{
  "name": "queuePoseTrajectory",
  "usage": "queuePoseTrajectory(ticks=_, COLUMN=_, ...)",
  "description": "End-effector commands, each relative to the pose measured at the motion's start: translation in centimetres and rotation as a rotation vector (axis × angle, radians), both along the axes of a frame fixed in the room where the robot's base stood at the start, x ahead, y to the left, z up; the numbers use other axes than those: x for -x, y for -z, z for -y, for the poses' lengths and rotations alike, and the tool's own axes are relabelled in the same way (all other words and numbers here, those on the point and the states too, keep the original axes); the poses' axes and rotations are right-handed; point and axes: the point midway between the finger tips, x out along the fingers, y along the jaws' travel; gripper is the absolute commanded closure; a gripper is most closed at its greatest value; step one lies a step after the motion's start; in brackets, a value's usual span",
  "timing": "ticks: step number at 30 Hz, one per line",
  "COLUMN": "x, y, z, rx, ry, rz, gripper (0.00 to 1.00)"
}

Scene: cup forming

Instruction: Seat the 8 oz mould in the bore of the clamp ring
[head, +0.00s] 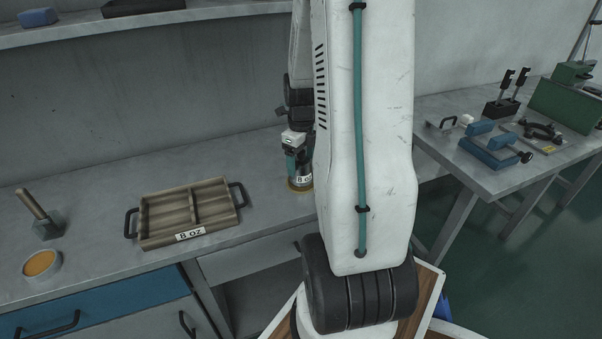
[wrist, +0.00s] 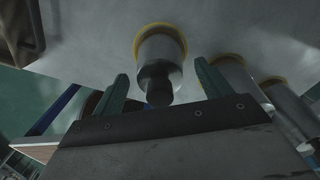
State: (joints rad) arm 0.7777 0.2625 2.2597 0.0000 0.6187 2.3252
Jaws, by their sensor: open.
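A metal cylinder with a yellow-gold base ring and a partly visible label that seems to read 8 oz, the mould (head: 304,180), stands on the bench, half hidden by my arm. In the wrist view a mould (wrist: 160,50) with a dark knob lies ahead of and between the green fingertips. My gripper (wrist: 162,82) is open, with nothing between its fingers that I can see touching them. In the head view my gripper (head: 295,158) is right by the mould, mostly hidden. I cannot make out the clamp ring for certain in either view.
More gold-ringed cylinders (wrist: 225,72) stand close on the right in the wrist view. A blue vise (head: 488,150) sits on the right table.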

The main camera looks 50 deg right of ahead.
Motion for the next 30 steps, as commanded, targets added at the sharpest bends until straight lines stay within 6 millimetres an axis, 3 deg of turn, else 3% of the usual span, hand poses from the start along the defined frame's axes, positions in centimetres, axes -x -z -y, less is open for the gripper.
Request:
queuePoseTrajectory(ticks=3, x=0.0, y=0.0, z=0.0, rx=0.0, ry=0.0, rz=0.0, gripper=0.23)
queuePoseTrajectory(ticks=9, x=0.0, y=0.0, z=0.0, rx=0.0, ry=0.0, rz=0.0, gripper=0.78)
queuePoseTrajectory(ticks=12, x=0.0, y=0.0, z=0.0, rx=0.0, ry=0.0, rz=0.0, gripper=1.0)
queuePoseTrajectory(ticks=23, x=0.0, y=-0.4, z=0.1, rx=0.001, ry=0.0, rz=0.001, gripper=1.0)
queuePoseTrajectory(ticks=30, x=0.0, y=-2.6, z=0.1, rx=0.002, ry=0.0, rz=0.002, gripper=1.0)
